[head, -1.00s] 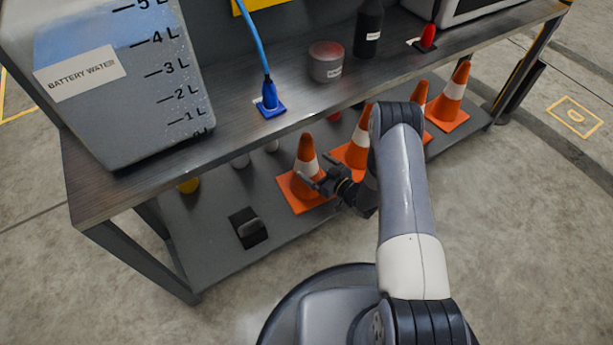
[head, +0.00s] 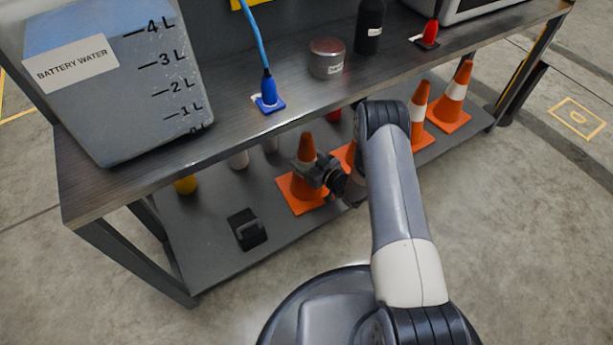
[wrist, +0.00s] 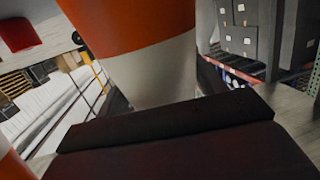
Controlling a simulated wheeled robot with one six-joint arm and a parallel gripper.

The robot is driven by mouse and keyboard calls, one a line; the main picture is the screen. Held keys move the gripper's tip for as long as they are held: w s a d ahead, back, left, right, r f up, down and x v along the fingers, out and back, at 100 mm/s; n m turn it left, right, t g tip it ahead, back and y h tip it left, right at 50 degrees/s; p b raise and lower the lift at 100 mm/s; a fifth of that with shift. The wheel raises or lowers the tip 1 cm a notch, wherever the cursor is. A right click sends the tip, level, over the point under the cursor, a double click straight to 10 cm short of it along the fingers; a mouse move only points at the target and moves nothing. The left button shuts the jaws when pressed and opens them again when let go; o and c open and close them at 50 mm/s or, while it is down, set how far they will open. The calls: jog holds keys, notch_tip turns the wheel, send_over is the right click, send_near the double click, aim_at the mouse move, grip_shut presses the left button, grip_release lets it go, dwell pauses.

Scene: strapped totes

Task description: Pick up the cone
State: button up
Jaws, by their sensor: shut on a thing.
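Several orange cones with white bands stand on the lower shelf (head: 215,255) of the workbench. My gripper (head: 312,172) is at the leftmost cone (head: 300,194), shut on it around its white band. That cone stands upright, and its square orange base appears to rest on the shelf. In the wrist view the held cone (wrist: 130,25) fills the middle, orange above and white below, between my fingers. My gripper and arm hide part of the cone beside it (head: 346,155).
Two more cones (head: 418,115) (head: 455,98) stand to the right. A black strapped item (head: 246,230) and a yellow object (head: 186,185) lie left on the shelf. The bench top (head: 215,135) overhangs closely above, bearing a battery water tank (head: 110,90), a blue connector (head: 267,92) and a tin (head: 327,60).

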jog(key=c, duration=1.1)
